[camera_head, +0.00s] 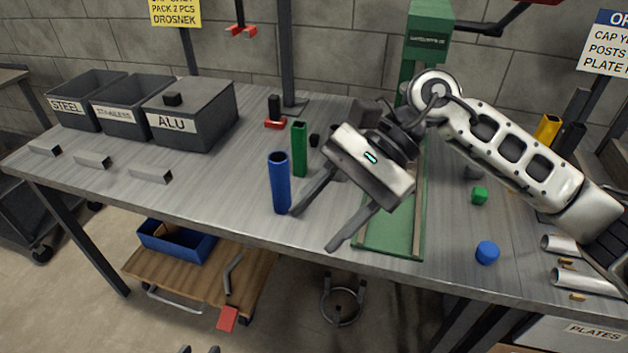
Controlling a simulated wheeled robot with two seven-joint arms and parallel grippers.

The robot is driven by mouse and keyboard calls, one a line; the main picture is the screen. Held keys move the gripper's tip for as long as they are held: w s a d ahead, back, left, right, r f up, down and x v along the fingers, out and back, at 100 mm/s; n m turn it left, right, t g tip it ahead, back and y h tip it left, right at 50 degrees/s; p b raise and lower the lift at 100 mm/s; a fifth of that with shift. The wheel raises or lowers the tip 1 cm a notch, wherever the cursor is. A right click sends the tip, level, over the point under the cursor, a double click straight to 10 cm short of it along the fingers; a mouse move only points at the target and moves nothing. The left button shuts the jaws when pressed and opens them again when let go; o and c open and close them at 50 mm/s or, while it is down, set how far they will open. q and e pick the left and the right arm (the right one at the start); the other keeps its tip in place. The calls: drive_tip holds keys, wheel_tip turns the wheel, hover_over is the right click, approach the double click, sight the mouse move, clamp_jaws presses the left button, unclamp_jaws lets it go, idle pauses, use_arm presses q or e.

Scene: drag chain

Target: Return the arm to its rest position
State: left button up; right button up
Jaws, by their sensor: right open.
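My right arm (510,145) comes in from the right and reaches over the workbench. Its gripper (311,230) hangs over the front part of the bench, with its two dark fingers spread apart and nothing between them. One fingertip is close to the lower right side of an upright blue tube (279,185); I cannot tell whether they touch. Two dark tips of my left gripper (200,349) show at the bottom edge, apart from each other and with nothing seen between them. The rest of the left arm is out of view.
An upright green tube (299,150) stands behind the blue one. A green press (412,238) is partly hidden behind my right gripper. Grey bins (213,131) stand at the back left. A green cap (479,196) and blue cap (487,252) lie at right.

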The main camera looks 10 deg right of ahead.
drive_tip(key=a+r+m+t+y, duration=0.35)
drive_tip(key=a+m+y, duration=0.45)
drive_tip(key=m+y, duration=0.4)
drive_tip(key=w+d+f+m+t+h, duration=0.2)
drive_tip(key=d+f+m+t+h, duration=0.15)
drive_tip(key=m+t, duration=0.8)
drive_tip(key=w+d+f+m+t+h, duration=0.35)
drive_tip(key=m+t+h, duration=0.2)
drive_tip(key=m, duration=1.15)
use_arm(q)
drive_tip(key=shift+m+g+y, duration=0.3)
drive_tip(key=shift+m+g, duration=0.1)
drive_tip(key=f, duration=0.2)
drive_tip(key=a+f, duration=0.1)
drive_tip(key=f, duration=0.1)
drive_tip(key=shift+s+f, duration=0.2)
drive_tip(key=shift+f, duration=0.15)
use_arm(e)
drive_tip(key=s+d+f+m+g+h, duration=0.3)
drive_tip(key=s+f+m, duration=0.3)
drive_tip(key=f+m, duration=0.3)
drive_tip(key=s+d+f+m+g+h, duration=0.3)
drive_tip(key=s+f+m+h, duration=0.3)
drive_tip(key=f+m, duration=0.4)
wheel_tip(320, 180, down, 4)
drive_tip(key=shift+s+d+r, duration=0.1)
drive_tip(key=shift+s+d, duration=0.25)
drive_tip(key=shift+d, duration=0.25)
